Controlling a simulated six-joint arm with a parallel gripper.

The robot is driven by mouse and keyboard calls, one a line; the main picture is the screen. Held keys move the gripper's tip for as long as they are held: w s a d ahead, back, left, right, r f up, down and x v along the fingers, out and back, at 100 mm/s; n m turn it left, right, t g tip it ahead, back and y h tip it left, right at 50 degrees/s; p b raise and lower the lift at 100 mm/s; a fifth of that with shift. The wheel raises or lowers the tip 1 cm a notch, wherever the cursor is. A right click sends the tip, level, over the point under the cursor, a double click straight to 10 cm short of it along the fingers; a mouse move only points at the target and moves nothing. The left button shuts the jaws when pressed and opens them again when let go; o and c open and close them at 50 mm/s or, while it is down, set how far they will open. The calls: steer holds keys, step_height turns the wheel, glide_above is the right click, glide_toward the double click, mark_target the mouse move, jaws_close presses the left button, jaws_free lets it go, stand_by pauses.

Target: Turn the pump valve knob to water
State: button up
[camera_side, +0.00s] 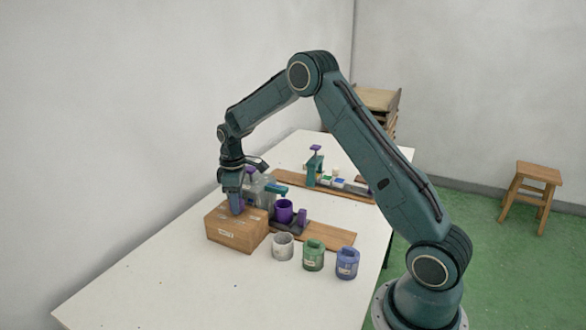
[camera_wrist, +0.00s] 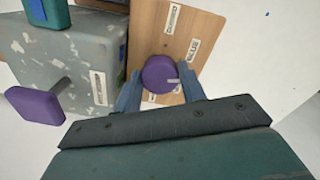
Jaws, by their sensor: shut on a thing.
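The valve knob (camera_wrist: 157,72) is round and purple, with a pale pointer mark at its lower right in the wrist view. It sits on top of a wooden box (camera_wrist: 196,40) with white labels around the knob. The box also shows in the side view (camera_side: 235,238), at the table's left. My gripper (camera_wrist: 163,86) points down over the box, one finger on each side of the knob, shut on it. In the side view my gripper (camera_side: 235,203) hides the knob. The label words are too small to read.
A grey speckled tank (camera_wrist: 72,55) with a purple handle (camera_wrist: 38,107) stands close beside the box. A purple cup (camera_side: 284,211) is by it. White (camera_side: 283,247), green (camera_side: 313,255) and blue (camera_side: 347,263) jars stand in front. The table's near left is clear.

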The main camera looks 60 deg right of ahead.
steer(key=m, duration=0.5)
steer(key=shift+m, duration=0.4)
steer(key=m, duration=1)
steer(key=shift+a+m+g, duration=0.1)
steer(key=shift+m+g, duration=0.2)
steer(key=shift+m, duration=0.1)
steer(key=m, duration=0.4)
steer(key=shift+w+m, duration=0.1)
steer(key=shift+m, duration=0.3)
steer(key=o, duration=1)
steer(key=shift+c, duration=0.2)
steer(key=shift+r, duration=0.15)
